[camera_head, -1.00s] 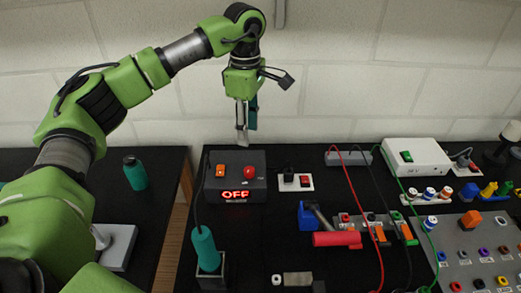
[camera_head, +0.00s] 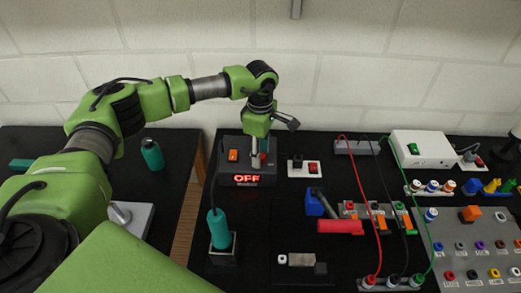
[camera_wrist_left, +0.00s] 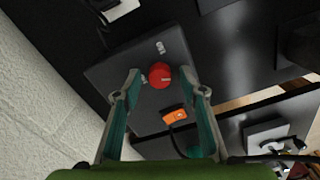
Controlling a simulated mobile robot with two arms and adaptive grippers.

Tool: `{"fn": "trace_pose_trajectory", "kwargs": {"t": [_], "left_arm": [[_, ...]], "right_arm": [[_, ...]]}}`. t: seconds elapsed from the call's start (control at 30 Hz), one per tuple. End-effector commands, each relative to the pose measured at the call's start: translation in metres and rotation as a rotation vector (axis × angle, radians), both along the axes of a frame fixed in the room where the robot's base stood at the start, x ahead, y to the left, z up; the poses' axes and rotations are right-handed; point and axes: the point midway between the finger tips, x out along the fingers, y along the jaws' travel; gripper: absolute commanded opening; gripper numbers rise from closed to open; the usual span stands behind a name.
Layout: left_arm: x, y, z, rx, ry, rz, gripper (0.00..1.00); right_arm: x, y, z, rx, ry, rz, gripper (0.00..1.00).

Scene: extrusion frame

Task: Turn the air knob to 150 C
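The control box (camera_head: 233,170) is dark grey with a lit red display reading OFF (camera_head: 246,179), an orange switch (camera_head: 233,156) and a red knob (camera_head: 263,157). In the left wrist view the red knob (camera_wrist_left: 160,75) lies between and beyond my left gripper's (camera_wrist_left: 160,85) spread fingers, and the orange switch (camera_wrist_left: 174,115) is below it. In the head view my left gripper (camera_head: 257,160) points down over the box and partly hides the knob. It is open; I cannot tell whether a finger touches the knob. My right gripper is not in view.
A teal-handled tool (camera_head: 217,230) stands in a holder in front of the box. A small socket plate (camera_head: 304,168) is right of it. Red, black and green cables arch over the bench further right. A white wall is close behind.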

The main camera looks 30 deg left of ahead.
Motion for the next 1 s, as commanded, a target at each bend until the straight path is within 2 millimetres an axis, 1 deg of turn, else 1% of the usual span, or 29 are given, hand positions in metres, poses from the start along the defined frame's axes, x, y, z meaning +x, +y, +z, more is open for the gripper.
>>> {"fn": "trace_pose_trajectory", "kwargs": {"t": [0.2,0.23,0.27,0.3,0.37,0.4,0.77,1.0], "left_arm": [[0.000,0.000,-0.001,0.000,0.000,0.000,0.38],[0.000,0.000,-0.001,0.000,0.001,-0.001,0.36],[0.000,0.000,-0.001,0.000,0.001,-0.001,0.28],[0.000,0.000,-0.001,0.000,0.001,-0.001,0.18],[0.000,0.000,-0.001,0.000,0.000,-0.001,0.02],[0.000,0.000,-0.001,0.000,0.000,-0.001,0.00],[0.000,0.000,-0.001,-0.001,0.000,0.038,0.00],[0.000,-0.001,-0.003,-0.002,-0.001,0.175,0.00]], "right_arm": [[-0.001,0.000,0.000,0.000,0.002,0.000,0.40],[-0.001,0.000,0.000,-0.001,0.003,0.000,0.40],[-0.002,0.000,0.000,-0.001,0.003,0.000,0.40],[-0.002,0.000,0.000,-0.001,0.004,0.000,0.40],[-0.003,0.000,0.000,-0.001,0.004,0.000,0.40],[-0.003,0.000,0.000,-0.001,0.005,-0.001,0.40],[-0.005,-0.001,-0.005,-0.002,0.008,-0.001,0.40],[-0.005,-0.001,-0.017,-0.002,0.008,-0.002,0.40]]}}
